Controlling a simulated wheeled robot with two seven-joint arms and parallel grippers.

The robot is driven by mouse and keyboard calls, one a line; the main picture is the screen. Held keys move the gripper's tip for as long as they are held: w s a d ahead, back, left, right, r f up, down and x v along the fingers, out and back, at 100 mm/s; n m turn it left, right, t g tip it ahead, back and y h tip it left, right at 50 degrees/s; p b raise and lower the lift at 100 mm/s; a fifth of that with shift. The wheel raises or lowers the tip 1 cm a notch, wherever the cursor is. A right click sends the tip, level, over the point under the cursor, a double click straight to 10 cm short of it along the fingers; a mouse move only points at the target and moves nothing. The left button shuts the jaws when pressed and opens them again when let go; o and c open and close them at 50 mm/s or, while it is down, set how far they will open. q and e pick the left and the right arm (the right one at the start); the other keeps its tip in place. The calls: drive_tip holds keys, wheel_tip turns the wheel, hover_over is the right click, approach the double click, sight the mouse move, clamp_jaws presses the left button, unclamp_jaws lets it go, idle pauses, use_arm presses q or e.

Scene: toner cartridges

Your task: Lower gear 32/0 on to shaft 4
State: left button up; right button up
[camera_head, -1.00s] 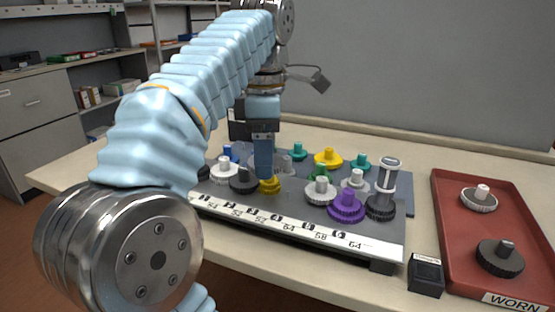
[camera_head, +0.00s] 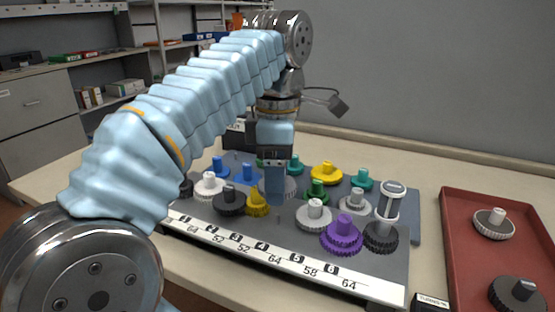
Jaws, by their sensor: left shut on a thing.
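My left gripper (camera_head: 275,201) points straight down over the front row of the rack, its blue fingers shut. A thin bare shaft (camera_head: 278,220), in line with the label 4, stands just below the fingertips, between the yellow gear (camera_head: 257,205) and a white gear (camera_head: 314,217). The fingertips look above this shaft; the exact gap is unclear. My right gripper is not in view.
A purple gear (camera_head: 342,238) and a black gear (camera_head: 381,238) stand at the right of the rack, a black gear (camera_head: 229,203) at the left. Several coloured gears stand behind. A red tray (camera_head: 455,255) with two worn gears lies at the right.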

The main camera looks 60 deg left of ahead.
sight(277, 215)
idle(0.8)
use_arm(q)
drive_tip(key=shift+f+b, duration=1.3)
drive_tip(key=shift+f, duration=0.55)
drive_tip(key=shift+f, duration=0.3)
idle(0.8)
drive_tip(key=shift+f+b, duration=0.5)
drive_tip(key=shift+f, duration=0.45)
idle(0.4)
